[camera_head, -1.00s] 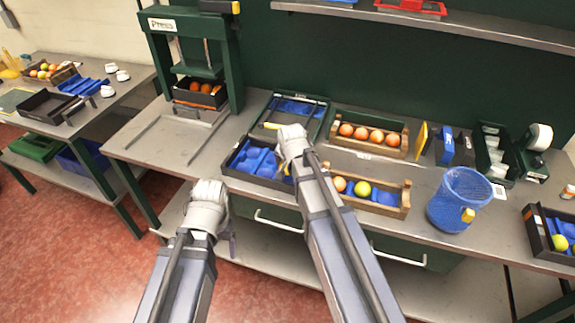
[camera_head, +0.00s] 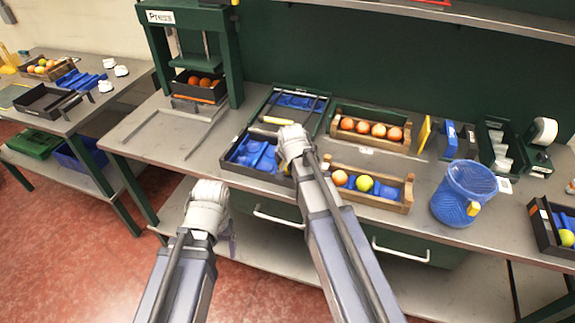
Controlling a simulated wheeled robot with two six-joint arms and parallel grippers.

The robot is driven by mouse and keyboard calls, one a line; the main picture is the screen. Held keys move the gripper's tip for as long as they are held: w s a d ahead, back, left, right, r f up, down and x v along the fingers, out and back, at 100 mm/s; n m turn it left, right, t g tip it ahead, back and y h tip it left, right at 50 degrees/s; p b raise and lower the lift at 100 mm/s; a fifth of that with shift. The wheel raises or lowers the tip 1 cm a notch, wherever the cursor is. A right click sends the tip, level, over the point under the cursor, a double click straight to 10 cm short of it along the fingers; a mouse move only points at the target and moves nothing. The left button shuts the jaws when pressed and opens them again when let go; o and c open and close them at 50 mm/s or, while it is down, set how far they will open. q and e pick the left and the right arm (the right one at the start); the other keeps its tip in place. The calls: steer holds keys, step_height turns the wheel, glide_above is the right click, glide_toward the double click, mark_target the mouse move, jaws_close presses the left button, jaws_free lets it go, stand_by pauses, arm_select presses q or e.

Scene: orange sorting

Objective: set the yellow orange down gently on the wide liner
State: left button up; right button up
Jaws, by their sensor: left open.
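A yellow-green orange (camera_head: 364,183) sits in the front wooden crate (camera_head: 404,201), beside an orange fruit (camera_head: 340,178), on a blue liner (camera_head: 384,191). Another blue liner (camera_head: 250,152) lies in a black tray (camera_head: 228,163) left of my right gripper; I cannot tell which liner is the wide one. My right gripper (camera_head: 291,145) is over that tray's right end; its hand hides its fingers and anything in them. My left gripper (camera_head: 208,205) is open, in front of the bench edge and apart from the trays.
A rear wooden crate (camera_head: 362,142) holds several oranges. A blue mesh bin (camera_head: 463,192) and a black tray (camera_head: 541,222) with fruit stand right. A green press (camera_head: 190,50) stands back left. The bench in front of the press is mostly clear.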

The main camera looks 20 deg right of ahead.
steer(key=shift+f, duration=0.25)
stand_by(0.4)
steer(key=o, duration=1.5)
steer(key=shift+r, duration=0.1)
steer(key=shift+r+p, duration=3.8)
steer(key=shift+r, duration=0.15)
steer(key=shift+f, duration=0.1)
step_height(320, 180, down, 6)
steer(key=b, duration=0.6)
steer(key=shift+r, duration=0.25)
